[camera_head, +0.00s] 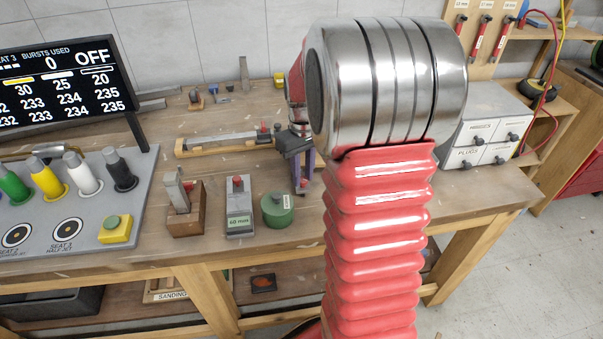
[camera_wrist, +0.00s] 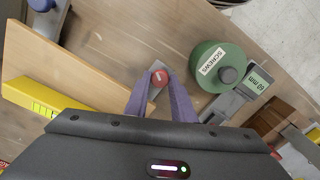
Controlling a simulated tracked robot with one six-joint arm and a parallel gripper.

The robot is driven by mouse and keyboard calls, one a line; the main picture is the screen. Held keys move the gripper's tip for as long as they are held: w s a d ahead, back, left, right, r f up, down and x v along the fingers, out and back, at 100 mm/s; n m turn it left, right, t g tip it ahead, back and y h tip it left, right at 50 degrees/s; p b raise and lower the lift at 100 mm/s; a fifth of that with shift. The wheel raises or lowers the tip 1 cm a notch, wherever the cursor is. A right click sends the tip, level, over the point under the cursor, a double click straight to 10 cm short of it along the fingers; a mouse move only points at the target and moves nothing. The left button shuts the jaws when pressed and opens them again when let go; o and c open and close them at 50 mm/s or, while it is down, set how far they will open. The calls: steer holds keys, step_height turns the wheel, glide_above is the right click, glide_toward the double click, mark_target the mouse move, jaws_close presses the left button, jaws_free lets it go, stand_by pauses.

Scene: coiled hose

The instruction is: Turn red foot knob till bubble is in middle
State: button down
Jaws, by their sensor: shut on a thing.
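The red knob (camera_wrist: 159,78) sits on a small grey metal piece between my gripper's two purple fingers in the wrist view. My gripper (camera_wrist: 163,88) is shut on it, one finger on each side. In the head view my gripper (camera_head: 302,186) points down at the bench, right of the green tin, partly behind my red arm. A pale wooden board (camera_wrist: 85,70) lies left of the knob, with a yellow strip (camera_wrist: 42,99) bearing dark marks along its edge. My gripper's body covers part of that strip. I cannot make out a bubble.
A green tin marked screws (camera_wrist: 219,66) stands close right of my fingers. A grey block with a 60 mm label (camera_head: 240,220) and a wooden block (camera_head: 187,222) stand left of it. A control panel (camera_head: 70,205) and display (camera_head: 60,85) are at left. White drawers (camera_head: 490,125) stand at right.

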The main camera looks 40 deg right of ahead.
mark_target(303, 179)
steer(key=shift+d+n, duration=0.15)
steer(key=shift+n, duration=0.85)
steer(key=c, duration=1.5)
jaws_free()
step_height(303, 179, up, 14)
steer(key=shift+f, duration=0.15)
